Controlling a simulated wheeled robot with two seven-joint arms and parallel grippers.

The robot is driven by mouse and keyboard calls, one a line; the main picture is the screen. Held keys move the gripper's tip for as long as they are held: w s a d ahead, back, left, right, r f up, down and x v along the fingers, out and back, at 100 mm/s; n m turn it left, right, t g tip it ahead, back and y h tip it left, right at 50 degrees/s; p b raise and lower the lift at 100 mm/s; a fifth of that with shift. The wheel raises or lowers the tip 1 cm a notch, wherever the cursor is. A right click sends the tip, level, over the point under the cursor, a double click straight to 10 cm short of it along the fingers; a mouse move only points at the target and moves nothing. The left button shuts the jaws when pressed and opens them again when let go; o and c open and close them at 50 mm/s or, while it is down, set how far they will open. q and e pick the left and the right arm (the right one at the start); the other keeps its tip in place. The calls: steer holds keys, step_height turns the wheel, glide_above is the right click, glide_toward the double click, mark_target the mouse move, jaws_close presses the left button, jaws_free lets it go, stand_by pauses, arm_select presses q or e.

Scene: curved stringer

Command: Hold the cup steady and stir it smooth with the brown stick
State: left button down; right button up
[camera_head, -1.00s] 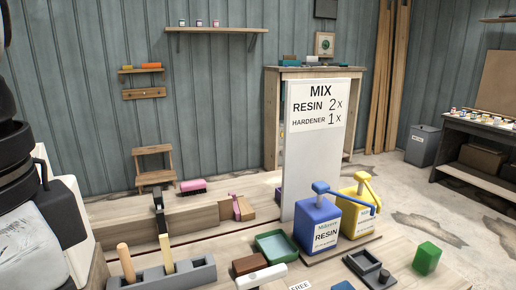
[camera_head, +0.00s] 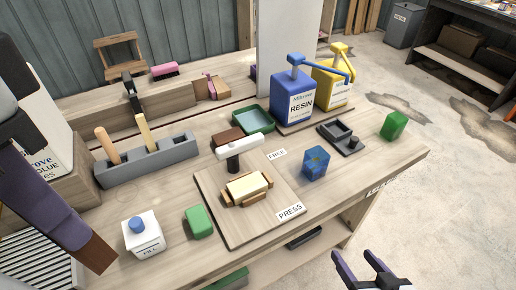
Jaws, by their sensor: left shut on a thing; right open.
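My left gripper (camera_head: 62,222) is a large purple and dark shape close to the camera at the left edge. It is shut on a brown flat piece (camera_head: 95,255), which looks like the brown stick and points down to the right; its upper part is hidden. My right gripper (camera_head: 370,272) is open and empty at the bottom right, beyond the table's front edge. I cannot clearly pick out the cup; a small blue mottled vessel or block (camera_head: 315,164) stands right of the FREE label, apart from both grippers.
A PRESS board (camera_head: 235,228) holds a cream block. A grey rack (camera_head: 150,165) holds upright sticks. Bare tabletop shows at the right.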

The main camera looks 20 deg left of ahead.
mark_target(322, 169)
steer(key=w+a+r+n+y, duration=0.1)
steer(key=w+a+r+n, duration=0.1)
steer(key=r, duration=0.3)
steer(key=w+a+r+n+y, duration=0.2)
steer(key=w+r, duration=0.3)
steer(key=w+a+r+n+y, duration=0.1)
steer(key=w+a+r+n, duration=0.1)
steer(key=r, duration=0.3)
steer(key=shift+w+a+g+y, duration=0.2)
steer(key=shift+w, duration=0.25)
steer(key=shift+w+a+g+y, duration=0.15)
steer(key=shift+w+g+y, duration=0.05)
steer(key=shift+w, duration=0.2)
steer(key=x, duration=1.1)
steer(key=shift+w+a+f, duration=0.1)
steer(key=shift+a+f, duration=0.05)
steer(key=shift+a, duration=0.05)
steer(key=c, duration=1.1)
